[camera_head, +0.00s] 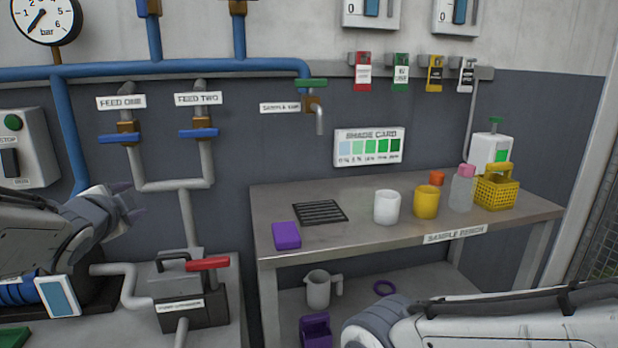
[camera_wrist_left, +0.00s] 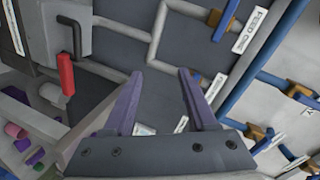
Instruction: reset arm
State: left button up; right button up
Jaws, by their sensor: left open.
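My left gripper (camera_head: 128,205) is at the left of the head view, in front of the dark wall below the FEED ONE label (camera_head: 121,102). In the left wrist view its two purple-grey fingers (camera_wrist_left: 160,76) stand apart with nothing between them. My left arm comes in from the left edge, above the lower left bench. My right arm (camera_head: 480,322) stretches across the lower right corner, in front of the sample bench (camera_head: 350,232). Its gripper does not show.
Blue-handled valves (camera_head: 119,137) and pipes line the wall. The bench holds a purple block (camera_head: 286,235), white cup (camera_head: 387,207), yellow cup (camera_head: 426,202), bottle (camera_head: 461,193) and yellow basket (camera_head: 496,192). A jug (camera_head: 318,290) stands underneath.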

pick_arm(q)
jog(key=s+d+f+n+g+h, duration=0.25)
jog(key=d+f, duration=0.35)
jog(key=d, duration=0.3)
jog(key=s+d+f+n+g+h, duration=0.1)
jog(key=s+d+f+g, duration=0.25)
jog(key=d+f, duration=0.45)
jog(key=s+d+f+g, duration=0.4)
jog(key=s+d, duration=0.2)
jog(key=s, duration=0.5)
jog(key=s+d+f+g, duration=0.35)
jog(key=s+d, duration=0.25)
jog(key=s, duration=0.5)
notch_tip(320, 180, up, 21)
jog(key=s+g+p, duration=0.1)
jog(key=p, duration=2)
jog(key=shift+s+r+h, duration=0.15)
jog(key=shift+s+h, duration=0.15)
jog(key=shift+h, duration=0.05)
